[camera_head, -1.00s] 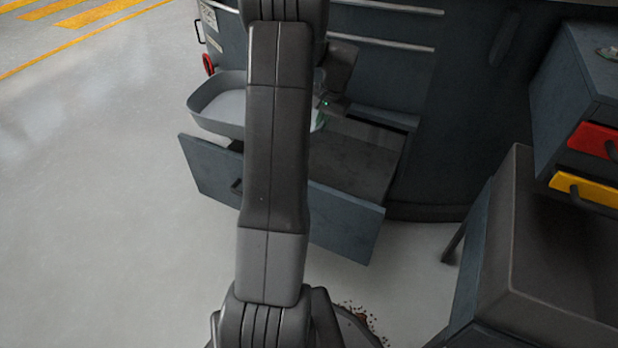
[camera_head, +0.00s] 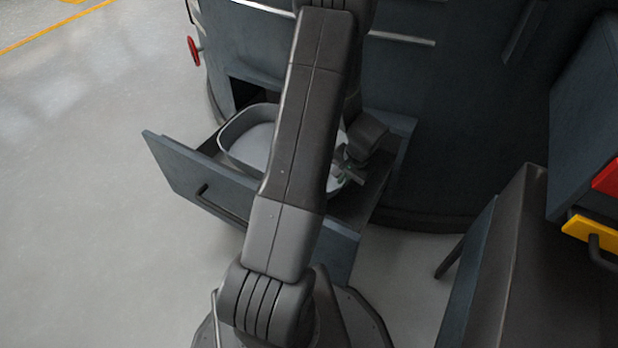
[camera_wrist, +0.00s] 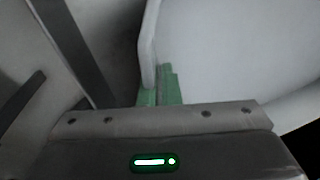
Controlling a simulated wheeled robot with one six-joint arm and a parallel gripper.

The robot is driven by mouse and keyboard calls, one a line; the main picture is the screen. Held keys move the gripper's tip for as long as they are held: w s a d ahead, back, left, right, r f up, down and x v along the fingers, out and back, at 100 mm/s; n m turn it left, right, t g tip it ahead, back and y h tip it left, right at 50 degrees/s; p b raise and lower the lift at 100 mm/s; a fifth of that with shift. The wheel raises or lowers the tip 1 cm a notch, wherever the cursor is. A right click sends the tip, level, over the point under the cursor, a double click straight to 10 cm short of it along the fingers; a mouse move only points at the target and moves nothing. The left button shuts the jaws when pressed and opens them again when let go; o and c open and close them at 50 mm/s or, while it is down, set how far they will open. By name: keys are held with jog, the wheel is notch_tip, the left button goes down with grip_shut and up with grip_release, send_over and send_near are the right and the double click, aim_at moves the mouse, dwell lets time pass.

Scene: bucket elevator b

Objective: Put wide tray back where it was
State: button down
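The wide tray (camera_head: 232,151) is a light grey, shallow, rounded tray. In the head view it is over the open drawer (camera_head: 200,180), toward its left half, and my arm hides its middle. My gripper (camera_head: 345,166) is at the tray's right side. In the wrist view the green fingertips (camera_wrist: 160,88) are close together on either side of the tray's rim (camera_wrist: 148,45), so my gripper is shut on it. I cannot tell whether the tray's underside touches the drawer floor.
The drawer sticks out from a dark rounded cabinet (camera_head: 460,130). A red handwheel (camera_head: 193,50) is at the cabinet's left. A dark bench (camera_head: 530,260) and a unit with red and yellow drawers (camera_head: 590,232) stand at the right. The floor at the left is clear.

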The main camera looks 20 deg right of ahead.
jog(key=b+x, duration=0.1)
jog(key=x, duration=0.2)
jog(key=s+d+b+x, duration=0.1)
jog(key=x, duration=0.2)
jog(key=b+x, duration=0.2)
jog(key=x, duration=0.1)
jog(key=shift+s+d+f, duration=0.1)
jog(key=shift+s+f, duration=0.25)
jog(key=shift+f, duration=0.1)
jog(key=c, duration=1.6)
grip_release()
jog(key=p+v, duration=0.5)
jog(key=v, duration=0.7)
jog(key=shift+r, duration=0.1)
